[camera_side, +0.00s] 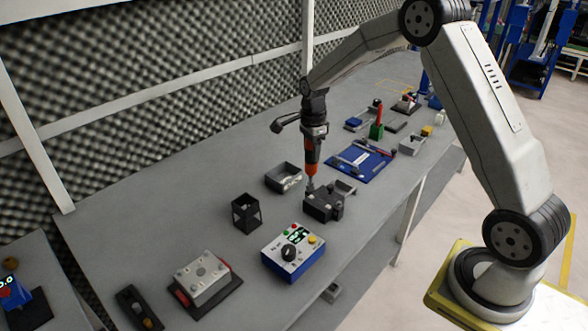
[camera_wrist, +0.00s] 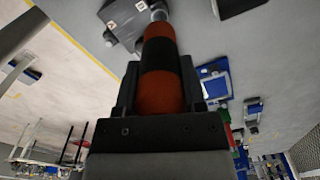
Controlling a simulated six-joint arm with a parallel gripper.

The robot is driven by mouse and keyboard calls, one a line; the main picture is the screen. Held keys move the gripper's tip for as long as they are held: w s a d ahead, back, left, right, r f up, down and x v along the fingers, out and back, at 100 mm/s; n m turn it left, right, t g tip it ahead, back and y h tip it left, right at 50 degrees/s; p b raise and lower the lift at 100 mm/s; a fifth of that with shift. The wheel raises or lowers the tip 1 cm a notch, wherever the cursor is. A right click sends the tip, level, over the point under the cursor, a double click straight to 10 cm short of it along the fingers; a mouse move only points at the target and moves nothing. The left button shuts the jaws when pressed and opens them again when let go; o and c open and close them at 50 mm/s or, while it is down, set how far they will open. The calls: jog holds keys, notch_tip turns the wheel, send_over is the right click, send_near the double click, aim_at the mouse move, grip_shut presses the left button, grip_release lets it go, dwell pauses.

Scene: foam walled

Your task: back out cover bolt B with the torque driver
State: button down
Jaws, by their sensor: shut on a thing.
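My gripper (camera_side: 312,132) is shut on the torque driver (camera_side: 312,156), which has an orange and black body and points downward. In the wrist view the driver (camera_wrist: 160,75) sits between the two dark fingers of my gripper (camera_wrist: 158,90). The driver's tip is at or just above the left part of a dark grey block (camera_side: 322,208) on the bench. The block also shows in the wrist view (camera_wrist: 125,22), with small white lettered labels. I cannot read the letters surely or see cover bolt B itself, and I cannot tell whether the tip touches it.
A grey open tray (camera_side: 283,178) stands left of the block, with a black open frame (camera_side: 246,213) farther left. A blue-and-white control box (camera_side: 291,252) with knob and buttons is in front. A blue mat (camera_side: 360,160) with tools lies behind right. A foam wall lines the back.

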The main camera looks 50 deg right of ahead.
jog(key=shift+r, duration=0.45)
dwell(0.7)
jog(key=shift+r, duration=2.35)
jog(key=shift+w, duration=0.1)
